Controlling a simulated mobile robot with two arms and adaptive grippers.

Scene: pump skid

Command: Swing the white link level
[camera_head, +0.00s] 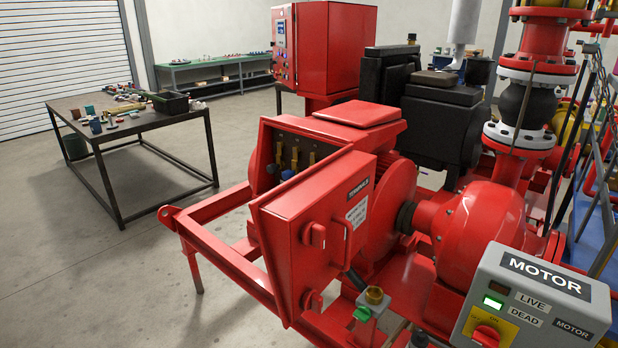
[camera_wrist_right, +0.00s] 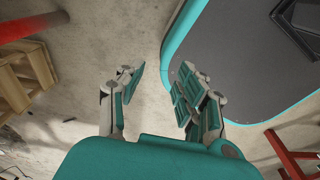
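I cannot make out a white link in either view. In the head view, the red terminal box (camera_head: 266,158) on the motor stands open, its red door (camera_head: 296,235) swung out toward me. Inside are several upright brass-coloured parts (camera_head: 294,158) on a dark backing and a small blue part (camera_head: 287,173). The door hides the lower part of the inside. My right gripper (camera_wrist_right: 160,88) shows in the right wrist view, fingers apart and empty over bare floor, away from the box. Neither gripper shows in the head view.
A grey MOTOR box (camera_head: 537,301) with a lit green lamp and a red switch stands at the front right. The red skid frame (camera_head: 215,243) juts out left. A cluttered dark table (camera_head: 150,122) stands further left, with clear floor between. Pump and pipes (camera_head: 480,222) fill the right.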

